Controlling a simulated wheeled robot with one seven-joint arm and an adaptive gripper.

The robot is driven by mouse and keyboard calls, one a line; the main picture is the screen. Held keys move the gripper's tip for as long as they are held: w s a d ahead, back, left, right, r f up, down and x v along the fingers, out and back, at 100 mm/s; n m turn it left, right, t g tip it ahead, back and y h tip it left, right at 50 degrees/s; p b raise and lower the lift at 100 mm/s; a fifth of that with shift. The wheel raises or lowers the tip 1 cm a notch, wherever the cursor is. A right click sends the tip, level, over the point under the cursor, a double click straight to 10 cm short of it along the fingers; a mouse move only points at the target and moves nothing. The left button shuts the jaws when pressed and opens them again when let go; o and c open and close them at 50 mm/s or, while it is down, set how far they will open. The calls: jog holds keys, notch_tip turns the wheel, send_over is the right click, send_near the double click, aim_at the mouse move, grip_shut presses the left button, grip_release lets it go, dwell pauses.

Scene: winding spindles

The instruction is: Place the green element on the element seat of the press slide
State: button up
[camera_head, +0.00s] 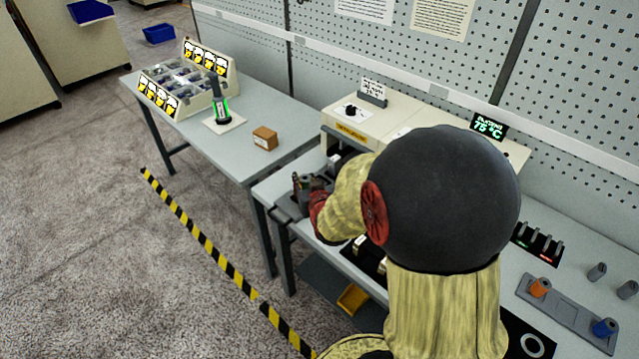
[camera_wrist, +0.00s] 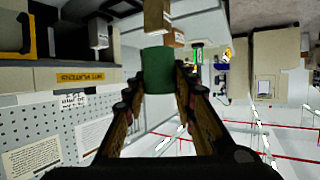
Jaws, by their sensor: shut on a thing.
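The green element (camera_wrist: 158,68) is a short dark green cylinder. It sits between the fingertips of my gripper (camera_wrist: 160,84) in the wrist view, and the gripper is shut on it. In the head view my gripper (camera_head: 308,188) is at the left end of the press bench, over a dark grey plate (camera_head: 286,208) that sticks out there and looks like the press slide. My arm hides much of this area. The element seat is not clearly seen, and I cannot tell whether the element touches anything below it.
The cream press housing (camera_head: 350,132) with a yellow label stands behind my gripper. A brown box (camera_head: 265,138) and a stand with a green light (camera_head: 221,108) are on the left table. A grey holder (camera_head: 568,312) with orange and blue pieces is at right.

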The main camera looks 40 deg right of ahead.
jog(key=s+d+r, duration=0.2)
jog(key=d, duration=0.1)
jog(key=b, duration=0.3)
send_over(319, 176)
jog(key=s+a, duration=0.3)
jog(key=shift+m+h, duration=0.3)
notch_tip(319, 176, down, 10)
jog(key=shift+r, duration=0.1)
jog(key=shift+w+d+f, duration=0.1)
jog(key=shift+d+f, duration=0.05)
jog(key=shift+f, duration=0.1)
jog(key=shift+f+b, duration=0.65)
jog(key=shift+f, duration=0.85)
jog(key=shift+f, duration=0.15)
jog(key=o, duration=0.7)
jog(key=shift+o, duration=0.9)
